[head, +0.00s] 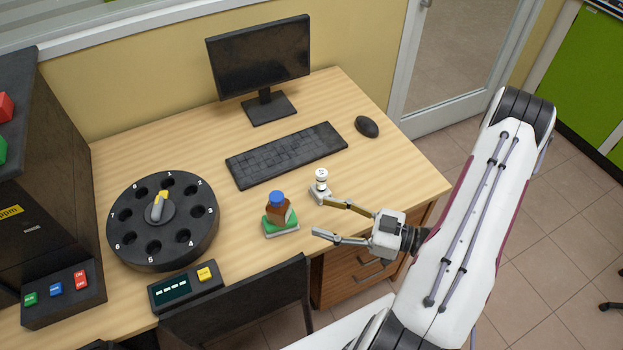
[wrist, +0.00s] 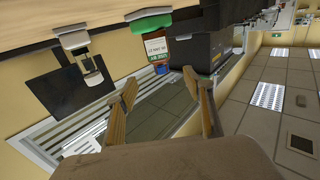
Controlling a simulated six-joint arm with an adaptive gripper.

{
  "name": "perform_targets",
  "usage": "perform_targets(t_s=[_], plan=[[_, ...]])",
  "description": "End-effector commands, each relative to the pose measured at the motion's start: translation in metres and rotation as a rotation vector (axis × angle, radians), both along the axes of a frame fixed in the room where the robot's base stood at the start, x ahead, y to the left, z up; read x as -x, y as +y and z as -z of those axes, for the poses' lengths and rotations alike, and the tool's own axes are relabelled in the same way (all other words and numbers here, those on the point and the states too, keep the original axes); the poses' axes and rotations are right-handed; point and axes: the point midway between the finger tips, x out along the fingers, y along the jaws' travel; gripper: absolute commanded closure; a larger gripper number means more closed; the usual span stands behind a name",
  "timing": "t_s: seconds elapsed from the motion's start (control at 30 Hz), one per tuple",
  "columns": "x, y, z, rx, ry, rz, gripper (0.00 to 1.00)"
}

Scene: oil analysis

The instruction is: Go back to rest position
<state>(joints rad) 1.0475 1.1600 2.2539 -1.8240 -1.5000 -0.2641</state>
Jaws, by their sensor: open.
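My gripper (head: 319,215) is open and empty at the front right of the desk (head: 413,190). Its two spread fingers also show in the wrist view (wrist: 163,88), with nothing between them. A brown bottle with a blue cap (head: 278,209) stands on a green and white base (head: 283,228), left of the fingertips. The bottle shows inverted in the wrist view (wrist: 153,48). A small white vial-like item (head: 321,178) stands on a small light stand (head: 319,195), close behind the upper finger. I cannot tell whether that finger touches the stand.
A black numbered carousel (head: 195,238) stands left, with a small display box (head: 186,288) before it. A keyboard (head: 286,154), monitor (head: 259,55) and mouse (head: 367,126) are behind. A dark chair (head: 240,305) stands at the front edge. Open floor (head: 545,215) lies right.

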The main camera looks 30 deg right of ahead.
Motion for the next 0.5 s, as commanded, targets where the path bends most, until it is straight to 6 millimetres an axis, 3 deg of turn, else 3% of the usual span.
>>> perform_targets(t_s=[0.27,0.5], plan=[[-0.001,0.000,0.000,0.006,0.001,-0.002,0.48],[-0.015,0.000,0.000,0.087,0.011,-0.026,0.48]])
